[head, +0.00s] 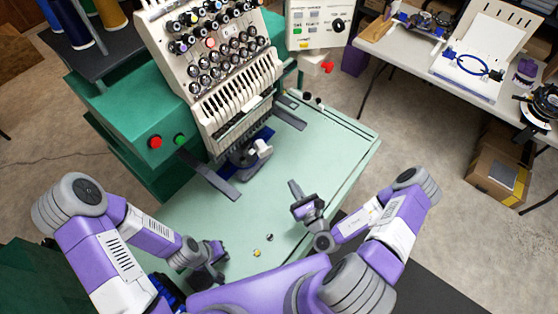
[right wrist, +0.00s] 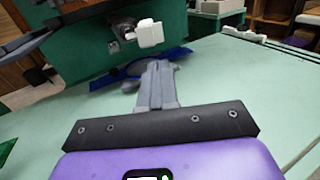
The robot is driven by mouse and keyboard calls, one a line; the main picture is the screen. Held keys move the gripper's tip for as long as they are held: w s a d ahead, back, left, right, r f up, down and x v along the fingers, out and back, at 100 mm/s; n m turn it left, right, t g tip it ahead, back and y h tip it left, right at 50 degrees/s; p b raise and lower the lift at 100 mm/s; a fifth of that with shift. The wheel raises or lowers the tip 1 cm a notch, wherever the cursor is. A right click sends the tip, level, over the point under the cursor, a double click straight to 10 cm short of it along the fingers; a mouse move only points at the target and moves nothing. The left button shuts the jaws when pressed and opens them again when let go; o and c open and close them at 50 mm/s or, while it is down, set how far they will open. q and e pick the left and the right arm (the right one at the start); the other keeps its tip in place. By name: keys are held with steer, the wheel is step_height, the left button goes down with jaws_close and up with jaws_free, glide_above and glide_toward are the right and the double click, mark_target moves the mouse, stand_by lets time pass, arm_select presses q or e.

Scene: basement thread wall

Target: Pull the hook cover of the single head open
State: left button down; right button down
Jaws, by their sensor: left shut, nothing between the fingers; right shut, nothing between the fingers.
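The single head (head: 215,60) of the embroidery machine stands at the upper left of the table, with its row of needles facing me. Below it a dark grey lower arm (head: 240,156) juts out, with a white block (head: 264,148) at its front end that looks like the hook cover. The white block also shows in the right wrist view (right wrist: 150,33), ahead of and above the fingertips. My right gripper (head: 294,188) is shut and empty over the table, apart from the block; its fingers also show in the right wrist view (right wrist: 157,72). My left gripper (head: 218,252) is shut and empty near the table's front left.
Two dark flat bars (head: 210,176) reach out from the machine over the table. Red and green buttons (head: 155,142) are on the green housing. Two small parts (head: 257,252) lie near the front edge. The green tabletop (head: 330,150) is clear to the right.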

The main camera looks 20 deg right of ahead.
mark_target(271, 150)
steer(key=w, duration=0.4)
steer(key=w+a, duration=0.1)
steer(key=w, duration=0.4)
steer(key=w+a, duration=0.1)
steer(key=w, duration=0.3)
steer(key=shift+w+a+b, duration=0.15)
steer(key=shift+w+b, duration=0.2)
steer(key=shift+w, duration=0.05)
